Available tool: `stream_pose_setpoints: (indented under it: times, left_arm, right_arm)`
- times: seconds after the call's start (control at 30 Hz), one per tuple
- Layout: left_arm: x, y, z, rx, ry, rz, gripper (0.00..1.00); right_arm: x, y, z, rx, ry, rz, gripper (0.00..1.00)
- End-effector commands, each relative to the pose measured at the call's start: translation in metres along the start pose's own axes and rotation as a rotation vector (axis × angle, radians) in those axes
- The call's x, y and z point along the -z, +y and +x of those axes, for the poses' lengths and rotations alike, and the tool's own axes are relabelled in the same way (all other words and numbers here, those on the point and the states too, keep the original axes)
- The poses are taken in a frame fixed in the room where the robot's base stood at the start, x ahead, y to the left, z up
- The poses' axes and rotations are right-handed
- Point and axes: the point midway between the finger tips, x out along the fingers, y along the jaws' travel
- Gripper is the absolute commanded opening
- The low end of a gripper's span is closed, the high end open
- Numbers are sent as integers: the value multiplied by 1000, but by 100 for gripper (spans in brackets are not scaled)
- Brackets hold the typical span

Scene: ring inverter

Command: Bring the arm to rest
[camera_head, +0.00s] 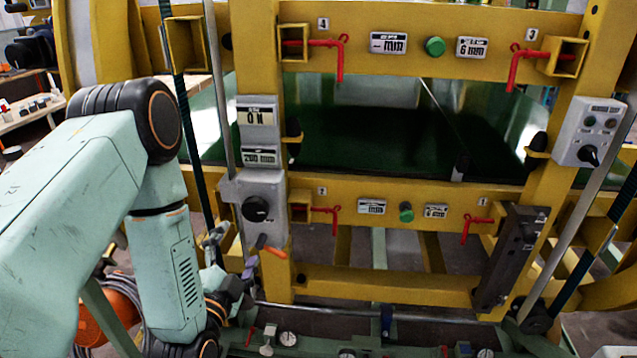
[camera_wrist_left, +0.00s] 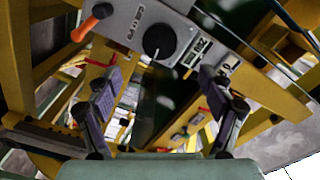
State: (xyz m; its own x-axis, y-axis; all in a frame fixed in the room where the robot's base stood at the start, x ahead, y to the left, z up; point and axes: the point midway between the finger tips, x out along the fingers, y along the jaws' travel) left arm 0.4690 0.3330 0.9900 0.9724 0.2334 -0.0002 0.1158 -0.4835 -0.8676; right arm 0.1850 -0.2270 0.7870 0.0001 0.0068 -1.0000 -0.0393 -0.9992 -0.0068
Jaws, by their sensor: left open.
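My left arm (camera_head: 168,250) comes in from the left in the head view, in pale green with dark joints, and bends downward at its elbow. My left gripper (camera_head: 232,254) is at its lower end, in front of the left post of the yellow frame. In the wrist view the two fingers of my left gripper (camera_wrist_left: 163,92) are spread wide apart with nothing between them. A grey control box with a black knob (camera_head: 258,204) and an orange-tipped lever (camera_head: 272,250) is close beside the gripper. My right gripper is not in view.
The yellow frame (camera_head: 430,190) fills the middle, with red hooked handles (camera_head: 335,58) and green buttons (camera_head: 434,46). A second grey box (camera_head: 594,132) is on the right post. A green bench with gauges (camera_head: 288,338) runs along the bottom. A workbench (camera_head: 30,115) stands at far left.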

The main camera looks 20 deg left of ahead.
Motion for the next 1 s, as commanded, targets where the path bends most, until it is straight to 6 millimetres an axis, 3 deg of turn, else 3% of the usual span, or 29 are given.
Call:
stream_pose_setpoints:
  times: [0.27, 0.7, 1.0]
  left_arm:
    - [1, -1, 14, 3, 3, 0, 81]
    - [1, 0, 86, 3, 2, 1, 81]
    - [0, 0, 117, 1, 1, 0, 81]
  right_arm:
    - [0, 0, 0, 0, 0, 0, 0]
    - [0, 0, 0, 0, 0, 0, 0]
    - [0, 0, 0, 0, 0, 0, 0]
